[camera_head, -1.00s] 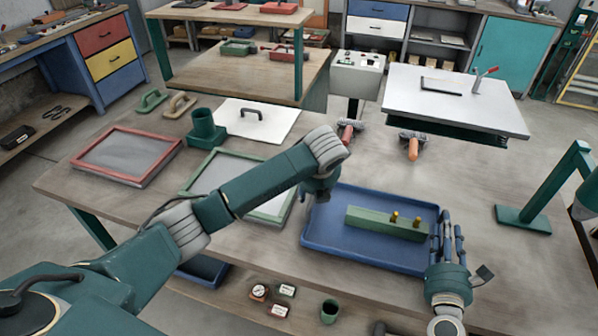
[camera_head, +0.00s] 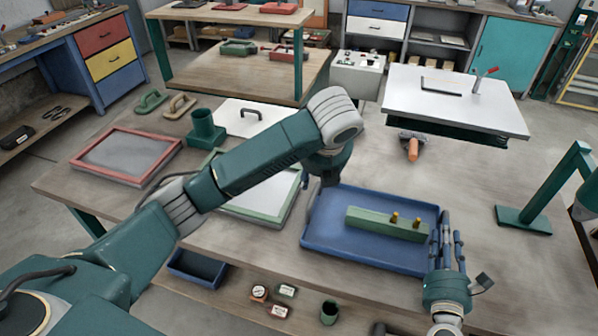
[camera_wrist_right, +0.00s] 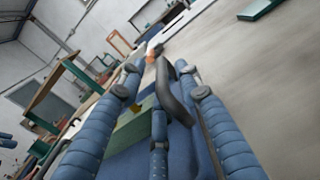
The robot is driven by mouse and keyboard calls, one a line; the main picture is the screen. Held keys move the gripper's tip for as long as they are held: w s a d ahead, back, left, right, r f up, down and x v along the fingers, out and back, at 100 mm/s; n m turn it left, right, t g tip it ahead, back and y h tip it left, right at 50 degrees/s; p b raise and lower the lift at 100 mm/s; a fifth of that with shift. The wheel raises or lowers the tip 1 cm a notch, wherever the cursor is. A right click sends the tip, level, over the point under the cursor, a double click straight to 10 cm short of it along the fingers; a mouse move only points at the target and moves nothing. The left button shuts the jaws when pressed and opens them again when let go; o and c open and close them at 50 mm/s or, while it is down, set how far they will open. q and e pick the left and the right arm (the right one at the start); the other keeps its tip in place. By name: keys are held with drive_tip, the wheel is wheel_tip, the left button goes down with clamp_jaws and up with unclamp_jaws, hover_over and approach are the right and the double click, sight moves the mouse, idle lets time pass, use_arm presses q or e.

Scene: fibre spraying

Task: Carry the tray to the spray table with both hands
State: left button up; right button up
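The blue tray (camera_head: 335,248) lies flat on the wooden bench and bears a green block (camera_head: 375,221) with two brass knobs. My left gripper (camera_head: 312,200) is at the tray's left edge, pointing down; my own wrist hides most of it, so its grip is unclear. My right gripper (camera_head: 446,230) is at the tray's right edge with its fingers apart. In the right wrist view its fingers (camera_wrist_right: 158,85) are spread around a dark handle (camera_wrist_right: 175,95) on the tray, with no clear closing on it. A white-topped table (camera_head: 470,103), possibly the spray table, stands behind.
A green-framed screen (camera_head: 262,205), a red-framed screen (camera_head: 125,155) and a green pot (camera_head: 205,130) lie left of the tray. An orange-handled tool (camera_head: 412,150) is behind it. A green stand (camera_head: 540,205) is at right. Bench between tray and stand is clear.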

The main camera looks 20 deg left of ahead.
drive_tip(key=s, duration=1)
drive_tip(key=shift+s+d, duration=0.2)
drive_tip(key=shift+d, duration=0.2)
